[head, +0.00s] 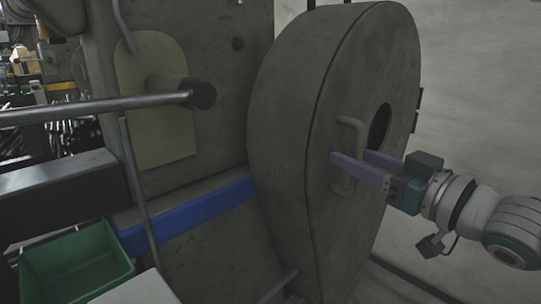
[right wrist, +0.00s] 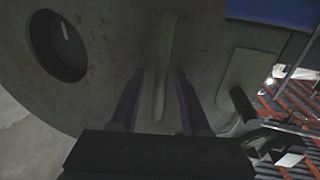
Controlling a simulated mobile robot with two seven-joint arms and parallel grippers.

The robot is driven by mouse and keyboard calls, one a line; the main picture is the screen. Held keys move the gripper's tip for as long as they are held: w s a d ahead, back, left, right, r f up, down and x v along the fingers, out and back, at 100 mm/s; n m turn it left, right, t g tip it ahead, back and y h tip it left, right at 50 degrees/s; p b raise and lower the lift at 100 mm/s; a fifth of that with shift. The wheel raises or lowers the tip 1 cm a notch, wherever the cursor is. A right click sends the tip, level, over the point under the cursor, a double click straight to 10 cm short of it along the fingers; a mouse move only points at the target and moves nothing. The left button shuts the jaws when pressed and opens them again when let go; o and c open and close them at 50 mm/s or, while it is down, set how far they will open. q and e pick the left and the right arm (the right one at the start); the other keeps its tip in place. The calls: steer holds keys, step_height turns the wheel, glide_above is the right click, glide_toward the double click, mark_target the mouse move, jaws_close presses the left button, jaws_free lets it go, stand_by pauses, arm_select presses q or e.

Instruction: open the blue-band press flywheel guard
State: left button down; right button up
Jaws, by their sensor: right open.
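The flywheel guard (head: 300,110) is a large grey-green rounded cover on the side of the press with the blue band (head: 190,215). It looks shut against the press body. Its bar handle (head: 352,135) stands on the outer face, left of a round hole (head: 380,125). My right gripper (head: 348,160) is open, its two purple fingers reaching to the handle's lower part. In the right wrist view the handle (right wrist: 165,70) lies between the two open fingers (right wrist: 158,95), with a gap on each side. The guard face (right wrist: 110,50) fills much of that view. My left gripper is not in view.
A green bin (head: 75,268) stands at the lower left below a dark beam (head: 55,190). A horizontal bar with a round knob (head: 202,95) sticks out in front of the press. A pale wall (head: 480,80) stands behind the guard at right.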

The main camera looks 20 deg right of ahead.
jaws_close()
stand_by(1.4)
